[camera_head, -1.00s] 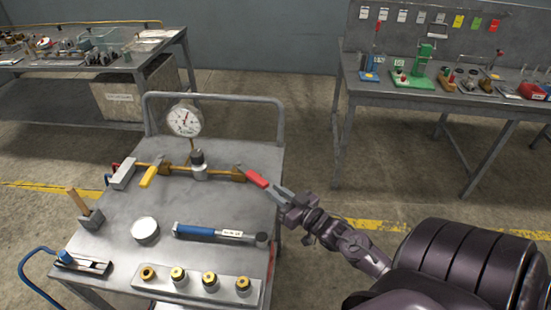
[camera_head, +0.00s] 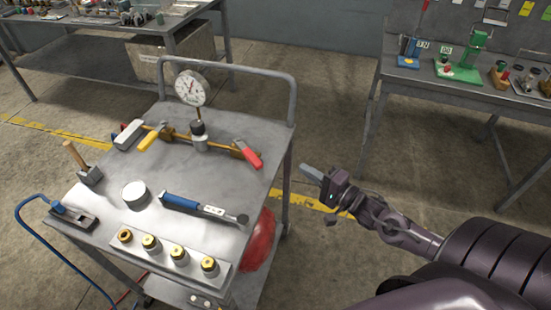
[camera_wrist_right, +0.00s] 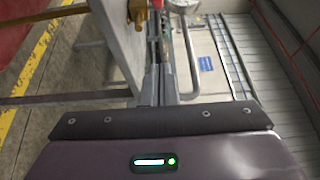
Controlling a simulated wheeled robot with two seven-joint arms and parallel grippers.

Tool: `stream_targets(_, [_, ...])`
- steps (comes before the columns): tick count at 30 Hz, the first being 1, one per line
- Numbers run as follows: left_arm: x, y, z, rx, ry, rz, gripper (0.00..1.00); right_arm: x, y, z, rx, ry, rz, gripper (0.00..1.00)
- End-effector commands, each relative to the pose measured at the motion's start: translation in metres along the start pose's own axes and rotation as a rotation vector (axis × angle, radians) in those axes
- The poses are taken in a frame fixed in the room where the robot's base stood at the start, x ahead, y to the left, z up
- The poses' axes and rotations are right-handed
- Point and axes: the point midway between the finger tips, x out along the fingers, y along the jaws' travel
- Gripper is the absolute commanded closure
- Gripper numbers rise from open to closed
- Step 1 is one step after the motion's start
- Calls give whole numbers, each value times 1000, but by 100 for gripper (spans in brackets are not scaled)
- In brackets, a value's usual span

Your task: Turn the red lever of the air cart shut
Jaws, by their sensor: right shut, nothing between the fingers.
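The air cart (camera_head: 235,205) has a brass pipe line with a pressure gauge (camera_head: 191,88) across its top. The red lever (camera_head: 248,153) is at the right end of this line, by the cart's right edge. It points toward the front right, at an angle to the pipe. My right gripper (camera_head: 311,174) is shut and empty, off the cart's right side and apart from the lever. Its closed fingers (camera_wrist_right: 158,85) also show in the right wrist view, beside the cart's edge. My left gripper is not in view.
A yellow lever (camera_head: 150,138) is at the line's left part. A blue-handled tool (camera_head: 195,207), a round tin (camera_head: 135,194) and a block of brass fittings (camera_head: 170,262) lie on the cart. A red tank (camera_head: 259,240) is below. A bench (camera_head: 470,85) stands back right.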

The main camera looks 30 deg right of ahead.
Motion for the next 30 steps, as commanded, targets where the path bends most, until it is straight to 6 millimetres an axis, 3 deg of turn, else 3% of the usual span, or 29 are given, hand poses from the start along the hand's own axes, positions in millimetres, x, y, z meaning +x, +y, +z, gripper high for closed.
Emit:
stream_targets(5, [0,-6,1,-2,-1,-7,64,18,-2,-1,3,0,-4,100])
stream_targets(20, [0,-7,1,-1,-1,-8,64,102,-2,-1,0,1,-4,100])
stream_targets(24, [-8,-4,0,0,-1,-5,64,105,-3,23,3,-1,0,100])
stream_targets(30, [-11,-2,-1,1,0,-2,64,108,-2,37,2,1,-2,100])
